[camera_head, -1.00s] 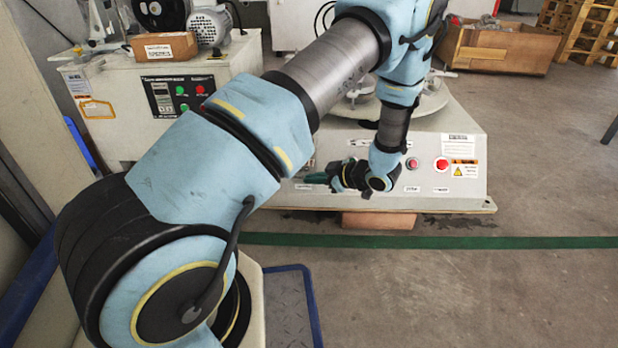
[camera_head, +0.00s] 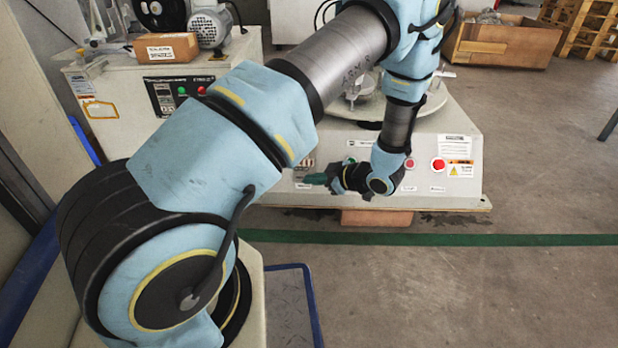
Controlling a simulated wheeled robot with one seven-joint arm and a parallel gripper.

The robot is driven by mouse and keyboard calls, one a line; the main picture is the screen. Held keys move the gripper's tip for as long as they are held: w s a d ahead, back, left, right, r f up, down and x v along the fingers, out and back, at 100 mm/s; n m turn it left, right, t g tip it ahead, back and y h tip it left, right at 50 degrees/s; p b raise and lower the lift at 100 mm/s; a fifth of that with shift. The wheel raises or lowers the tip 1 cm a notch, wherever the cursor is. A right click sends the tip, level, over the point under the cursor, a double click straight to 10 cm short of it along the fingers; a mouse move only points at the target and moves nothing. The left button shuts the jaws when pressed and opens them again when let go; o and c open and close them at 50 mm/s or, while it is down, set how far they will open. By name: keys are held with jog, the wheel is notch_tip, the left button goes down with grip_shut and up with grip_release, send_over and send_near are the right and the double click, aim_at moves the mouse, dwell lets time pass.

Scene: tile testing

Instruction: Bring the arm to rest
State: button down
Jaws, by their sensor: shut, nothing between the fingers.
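My arm reaches from the lower left up to the top middle, then bends down at the elbow. My gripper (camera_head: 317,179) is at its end, in front of the low grey test machine (camera_head: 450,190). Its dark green fingers point left and look shut, with nothing visible between them. The gripper appears apart from the machine's front panel, though the distance is hard to judge. My arm hides part of the machine's round plate.
A white machine (camera_head: 115,120) with a motor (camera_head: 209,27) and a small cardboard box (camera_head: 166,48) on top stands at the left. A wooden crate (camera_head: 505,45) and pallets (camera_head: 590,35) are at the back right. The floor (camera_head: 540,290) at the right is clear.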

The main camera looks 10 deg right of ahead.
jog(key=shift+r, duration=0.1)
jog(key=w+a+r+m+g+h+p, duration=0.1)
jog(key=w+r+m+h+p, duration=0.15)
jog(key=r+h, duration=0.45)
jog(key=w+a+r+m+g+h+p, duration=0.1)
jog(key=w+r+m+h+p, duration=0.2)
jog(key=r, duration=0.9)
jog(key=s+a+r+m+g+y+p, duration=0.1)
jog(key=s+a+r+m+g+p, duration=0.1)
jog(key=s+a+r+m, duration=0.4)
jog(key=s+a+r+m+g+p, duration=0.25)
jog(key=s+a+r, duration=0.35)
jog(key=s+a, duration=0.5)
notch_tip(320, 180, up, 38)
jog(key=d+p, duration=0.1)
jog(key=p, duration=3.6)
jog(key=shift+s+d+f+p, duration=0.2)
jog(key=shift+d+p, duration=0.1)
jog(key=shift+d, duration=0.05)
jog(key=shift+d, duration=0.1)
